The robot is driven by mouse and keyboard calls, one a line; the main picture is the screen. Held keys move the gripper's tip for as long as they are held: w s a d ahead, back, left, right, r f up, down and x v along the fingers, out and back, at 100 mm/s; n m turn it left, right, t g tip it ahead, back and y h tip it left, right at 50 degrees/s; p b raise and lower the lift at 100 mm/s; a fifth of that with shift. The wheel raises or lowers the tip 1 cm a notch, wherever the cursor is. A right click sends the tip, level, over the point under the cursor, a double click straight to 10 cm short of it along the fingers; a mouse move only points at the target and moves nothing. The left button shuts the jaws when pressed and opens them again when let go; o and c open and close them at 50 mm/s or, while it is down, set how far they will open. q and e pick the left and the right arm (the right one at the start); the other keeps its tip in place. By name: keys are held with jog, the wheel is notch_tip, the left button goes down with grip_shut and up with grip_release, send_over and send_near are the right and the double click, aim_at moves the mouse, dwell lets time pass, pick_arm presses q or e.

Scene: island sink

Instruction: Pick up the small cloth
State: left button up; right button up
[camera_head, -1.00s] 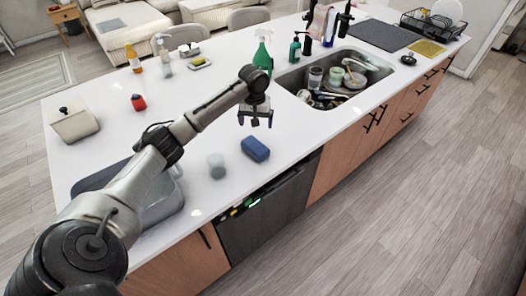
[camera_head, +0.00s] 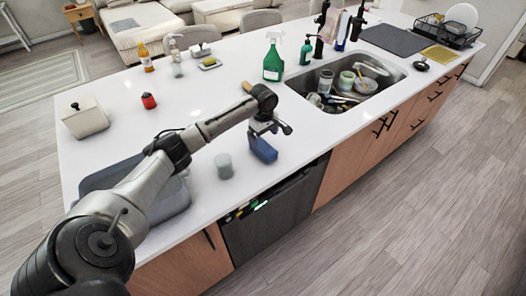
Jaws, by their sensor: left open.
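My left gripper (camera_head: 268,130) is open and empty. It hangs low over the counter, right above a blue block-like item (camera_head: 264,151), which could be a folded cloth or a sponge. The gripper partly covers its upper end, and I cannot tell whether they touch. A pink cloth (camera_head: 331,26) hangs by the tap behind the sink. A flat yellow cloth or mat (camera_head: 440,54) lies at the far right of the counter. I cannot tell which of these is the small cloth. My right gripper is not in view.
A frosted cup (camera_head: 224,166) stands just left of the blue item. A green spray bottle (camera_head: 273,62) stands behind. The sink (camera_head: 309,103) holds several dishes. A grey tray (camera_head: 171,203) lies under my arm. The counter's front edge is close to the blue item.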

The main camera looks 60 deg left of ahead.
aim_at(263, 146)
pick_arm(q)
jog(key=shift+s+f+b, duration=0.1)
jog(key=shift+f+b, duration=0.45)
jog(key=shift+f, duration=3.05)
jog(key=c, duration=1)
jog(key=shift+r, duration=0.1)
jog(key=shift+r, duration=0.6)
jog(key=r, duration=0.1)
jog(key=d+r+p, duration=0.1)
jog(key=r, duration=0.1)
jog(key=shift+r, duration=0.2)
jog(key=w+d+r+p, duration=0.1)
jog(key=w+d+r, duration=0.1)
jog(key=d+r, duration=0.4)
jog(key=d, duration=0.4)
jog(key=shift+d+p, duration=0.2)
jog(key=shift+p, duration=0.1)
jog(key=shift+w+r, duration=0.1)
